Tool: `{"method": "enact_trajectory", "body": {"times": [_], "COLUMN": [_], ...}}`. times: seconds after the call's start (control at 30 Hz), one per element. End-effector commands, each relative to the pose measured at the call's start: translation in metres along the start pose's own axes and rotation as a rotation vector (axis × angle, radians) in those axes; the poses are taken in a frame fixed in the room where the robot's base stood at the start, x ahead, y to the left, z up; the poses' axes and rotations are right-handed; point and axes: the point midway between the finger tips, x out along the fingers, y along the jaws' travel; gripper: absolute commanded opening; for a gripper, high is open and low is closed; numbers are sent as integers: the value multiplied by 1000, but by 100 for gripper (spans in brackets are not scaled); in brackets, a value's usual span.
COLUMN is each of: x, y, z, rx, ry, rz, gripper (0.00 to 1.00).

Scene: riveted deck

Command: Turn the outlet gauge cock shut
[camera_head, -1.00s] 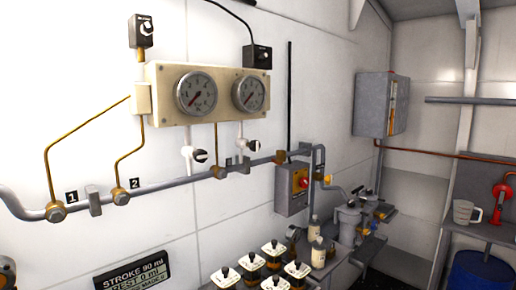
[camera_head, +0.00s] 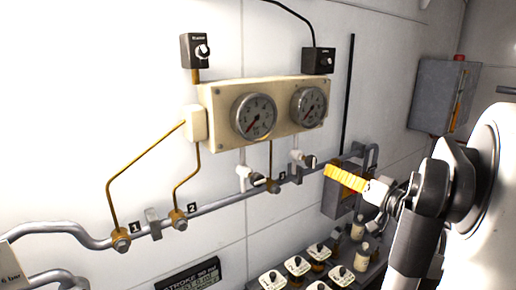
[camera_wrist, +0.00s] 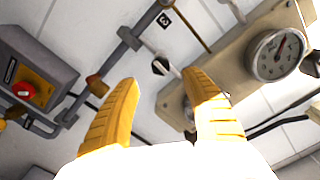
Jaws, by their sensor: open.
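Two gauges hang on a cream panel (camera_head: 222,100). Under the right gauge (camera_head: 309,104) is a white gauge cock (camera_head: 308,160) with a black handle; it also shows in the wrist view (camera_wrist: 161,65), beyond the space between my fingertips. A similar left cock (camera_head: 256,179) sits under the left gauge (camera_head: 254,116). I cannot read which is marked outlet. My gripper (camera_head: 330,172), with yellow ribbed fingers, is just right of the right cock in the head view. It is open and empty in the wrist view (camera_wrist: 162,80), apart from the cock. One finger hides part of the panel.
A grey pipe (camera_head: 225,203) with brass fittings runs below the panel. A grey box with a red knob (camera_wrist: 24,90) stands close to my gripper. Several white-topped cups (camera_head: 297,265) stand below. A grey cabinet (camera_head: 440,95) is at the right.

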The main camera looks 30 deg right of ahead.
Motion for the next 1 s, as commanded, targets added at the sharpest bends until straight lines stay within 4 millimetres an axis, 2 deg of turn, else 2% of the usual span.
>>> {"method": "enact_trajectory", "body": {"times": [0.17, 0.4, 0.6, 0.77, 1.0], "x": [19, 68, 96, 105, 106], "y": [1, 1, 1, 0, 1], "z": [-1, -1, -2, -2, -2], "rx": [-2, -1, -1, -1, -1], "ry": [7, 5, 6, 6, 7], "rz": [-5, -5, -3, -2, -1], "gripper": [55, 55, 55, 55, 55]}}
